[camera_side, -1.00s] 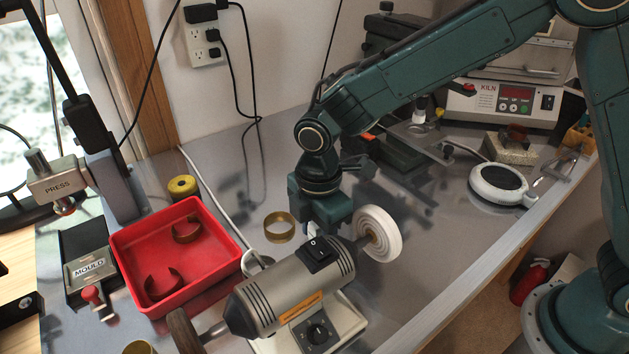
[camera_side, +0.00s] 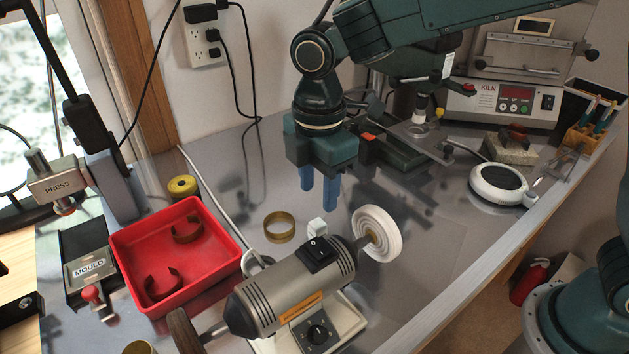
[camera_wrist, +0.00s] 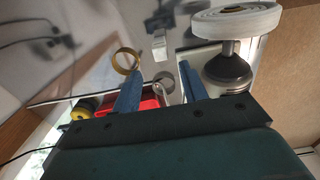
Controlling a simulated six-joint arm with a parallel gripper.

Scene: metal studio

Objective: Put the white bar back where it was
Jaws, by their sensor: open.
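The white bar (camera_side: 317,227) stands on the bench just behind the grey polishing motor (camera_side: 290,290), whose body hides its lower part in the side view. It also shows in the wrist view (camera_wrist: 159,46), ahead of the fingers. My gripper (camera_side: 318,199) is above and behind the bar, pointing down, with its two blue fingers apart and nothing between them. In the wrist view the fingers (camera_wrist: 159,72) are spread, with a clear gap to the bar.
A brass ring (camera_side: 279,227) lies left of the bar, and the white buffing wheel (camera_side: 377,234) is to its right. A red tray (camera_side: 205,262) with two curved brass pieces stands further left. Bench space right of the wheel is clear.

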